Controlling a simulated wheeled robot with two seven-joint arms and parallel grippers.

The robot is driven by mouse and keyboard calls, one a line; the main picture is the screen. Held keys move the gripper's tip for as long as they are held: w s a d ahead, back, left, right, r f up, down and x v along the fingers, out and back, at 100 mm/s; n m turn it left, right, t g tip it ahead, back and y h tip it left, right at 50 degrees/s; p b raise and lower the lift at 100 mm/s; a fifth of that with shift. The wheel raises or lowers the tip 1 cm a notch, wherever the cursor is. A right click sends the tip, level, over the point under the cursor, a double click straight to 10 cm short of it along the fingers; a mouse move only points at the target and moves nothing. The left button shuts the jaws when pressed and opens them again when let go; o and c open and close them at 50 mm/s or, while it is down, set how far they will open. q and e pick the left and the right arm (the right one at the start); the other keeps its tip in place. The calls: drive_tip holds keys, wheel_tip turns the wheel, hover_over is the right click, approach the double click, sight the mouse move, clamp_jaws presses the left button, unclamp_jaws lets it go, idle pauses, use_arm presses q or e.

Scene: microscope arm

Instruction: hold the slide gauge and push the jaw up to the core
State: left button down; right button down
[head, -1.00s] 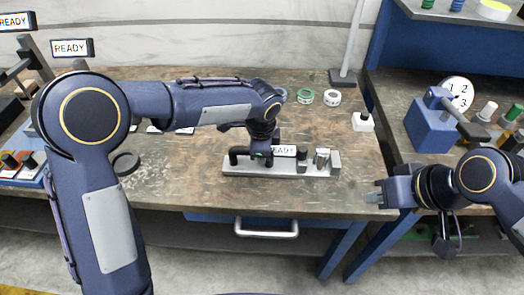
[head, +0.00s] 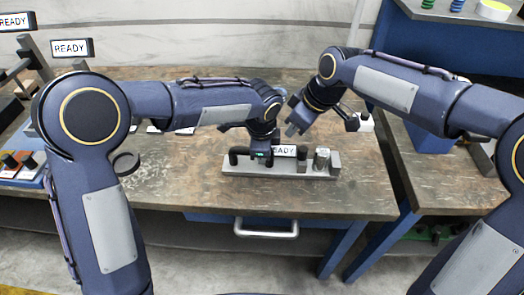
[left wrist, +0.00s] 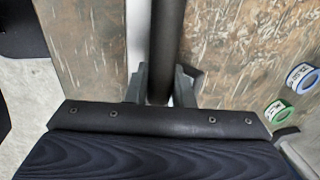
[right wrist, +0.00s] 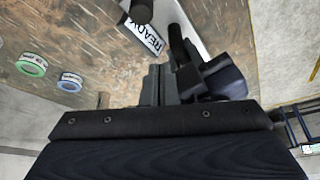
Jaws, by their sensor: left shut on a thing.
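The slide gauge, a long grey bar (head: 235,165), lies near the table's front edge in the head view. It has a black handle (head: 238,154) at its left. A dark upright post (head: 302,154), which looks like the jaw, stands left of a silvery cylinder (head: 322,158), which looks like the core. I cannot tell whether they touch. My left gripper (head: 262,155) is shut on the black handle, a dark bar (left wrist: 166,45) in the left wrist view. My right gripper (head: 291,131) is above and behind the gauge, empty, its fingers (right wrist: 160,84) close together.
A READY sign (head: 284,151) stands at the gauge. A white block with a black knob (head: 366,123) is at the right. The table's front right is clear.

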sight(303, 150)
use_arm(q)
drive_tip(key=shift+w+r, duration=0.1)
drive_tip(key=shift+r, duration=0.05)
use_arm(e)
wheel_tip(303, 150, down, 8)
drive_tip(key=shift+f, duration=0.2)
drive_tip(key=shift+d, duration=0.1)
idle(0.5)
idle(1.3)
drive_tip(key=shift+d, duration=0.1)
drive_tip(key=shift+d, duration=1.1)
use_arm(q)
drive_tip(key=shift+a, duration=0.15)
use_arm(e)
drive_tip(key=shift+d, duration=0.1)
